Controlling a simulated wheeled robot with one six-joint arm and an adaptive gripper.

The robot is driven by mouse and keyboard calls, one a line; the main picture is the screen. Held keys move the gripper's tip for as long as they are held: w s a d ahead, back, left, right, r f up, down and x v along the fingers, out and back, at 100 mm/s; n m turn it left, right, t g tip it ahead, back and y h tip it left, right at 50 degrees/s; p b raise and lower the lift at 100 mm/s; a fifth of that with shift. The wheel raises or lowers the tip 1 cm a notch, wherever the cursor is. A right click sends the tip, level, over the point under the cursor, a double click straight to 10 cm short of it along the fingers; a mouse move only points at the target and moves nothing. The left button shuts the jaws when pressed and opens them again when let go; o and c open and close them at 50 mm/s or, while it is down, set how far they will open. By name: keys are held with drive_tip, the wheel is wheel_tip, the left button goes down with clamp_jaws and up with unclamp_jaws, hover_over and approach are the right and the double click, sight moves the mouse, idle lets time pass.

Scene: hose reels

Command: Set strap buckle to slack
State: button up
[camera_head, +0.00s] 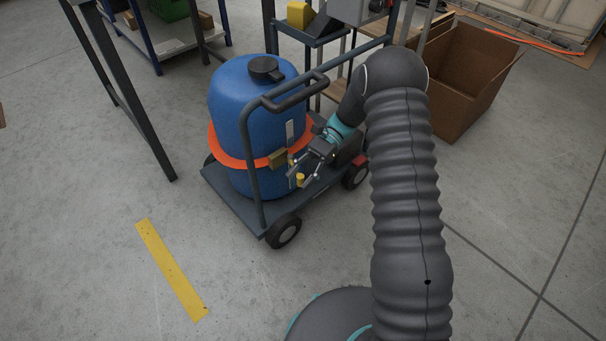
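A blue barrel (236,112) with a black cap stands upright on a dark wheeled cart. An orange strap (229,157) runs around its lower half. A small brass-coloured buckle block (278,159) sits on the strap at the barrel's front right. My gripper (296,171) is just right of the buckle, pointing left at it. Its two fingers look spread apart, with small yellow parts at their ends, and nothing shows between them. The fingers appear apart from the buckle, but the small gap is hard to judge. Whether the buckle is tight or slack cannot be told.
The cart's dark handle rail (250,158) rises in front of the barrel, close to my gripper. A cardboard box (461,78) stands open at the upper right. Dark shelf legs (132,100) stand at the left. A yellow strip (171,270) marks otherwise clear floor in front.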

drive_tip(key=v, duration=1.2)
idle(0.3)
drive_tip(key=s+d+f+n+t+h, duration=0.2)
drive_tip(key=s+d+f+t+h, duration=0.15)
drive_tip(key=f, duration=0.25)
drive_tip(key=s+d+r+n+t+h, duration=0.2)
drive_tip(key=s+r+t, duration=0.4)
drive_tip(key=s+r, duration=0.7)
drive_tip(key=s+d+r+n+t+h, duration=0.1)
drive_tip(key=s+r+n+t+h, duration=0.2)
drive_tip(key=s+r, duration=1.1)
drive_tip(key=shift+s+d+r+n+t+h, duration=0.4)
drive_tip(key=shift+n+t, duration=0.4)
drive_tip(key=shift+t, duration=0.65)
